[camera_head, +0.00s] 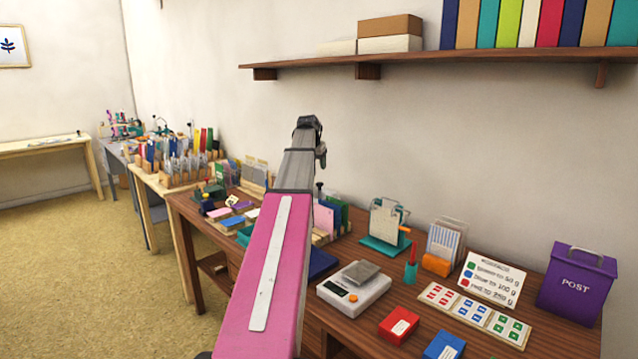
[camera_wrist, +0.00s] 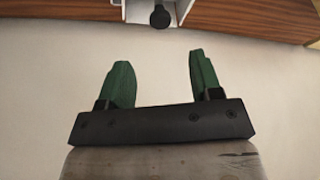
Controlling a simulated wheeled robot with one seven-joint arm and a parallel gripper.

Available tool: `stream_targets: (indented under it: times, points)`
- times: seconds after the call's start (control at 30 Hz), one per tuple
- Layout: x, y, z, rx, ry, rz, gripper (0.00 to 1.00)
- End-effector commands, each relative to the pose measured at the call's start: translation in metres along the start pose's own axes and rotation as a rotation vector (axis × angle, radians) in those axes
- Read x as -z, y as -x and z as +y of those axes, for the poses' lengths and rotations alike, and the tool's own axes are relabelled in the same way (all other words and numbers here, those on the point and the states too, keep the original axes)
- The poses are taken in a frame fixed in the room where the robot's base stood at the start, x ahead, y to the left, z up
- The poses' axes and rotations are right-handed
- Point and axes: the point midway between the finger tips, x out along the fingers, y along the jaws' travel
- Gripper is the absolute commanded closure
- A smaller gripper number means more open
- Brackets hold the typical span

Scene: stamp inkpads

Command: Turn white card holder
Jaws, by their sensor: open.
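My gripper (camera_wrist: 160,62) is open and empty, with its two green fingers apart against the pale wall in the wrist view. In the head view my arm reaches up over the table, and the fingers cannot be made out. A pale upright holder with cards (camera_head: 447,240) and an orange block at its front stands on the table to the right of my arm. I cannot tell for sure that it is the white card holder. A white object (camera_wrist: 136,12) with a dark knob is cut off at the top of the wrist view, beyond the fingers and apart from them.
A wooden table (camera_head: 340,330) holds a scale (camera_head: 354,290), a teal-based device (camera_head: 386,225), a white sign (camera_head: 491,280), a stamp sheet (camera_head: 474,314), red and blue pads and a purple post box (camera_head: 577,284). A shelf (camera_head: 440,62) with boxes and books hangs above.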

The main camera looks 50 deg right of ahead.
Motion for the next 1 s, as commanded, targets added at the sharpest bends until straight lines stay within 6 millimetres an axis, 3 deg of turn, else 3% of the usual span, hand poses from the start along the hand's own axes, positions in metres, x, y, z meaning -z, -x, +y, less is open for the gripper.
stream_targets:
  times: [0.3, 0.5, 0.7, 1.0]
  points:
    - [0.001, -0.056, 0.000, 0.001, 0.001, 0.000, 0.41]
    - [0.001, -0.084, 0.000, 0.001, 0.002, 0.001, 0.41]
    - [0.000, -0.096, 0.000, 0.002, 0.002, 0.002, 0.41]
    - [0.000, -0.097, 0.000, 0.002, 0.002, 0.002, 0.44]
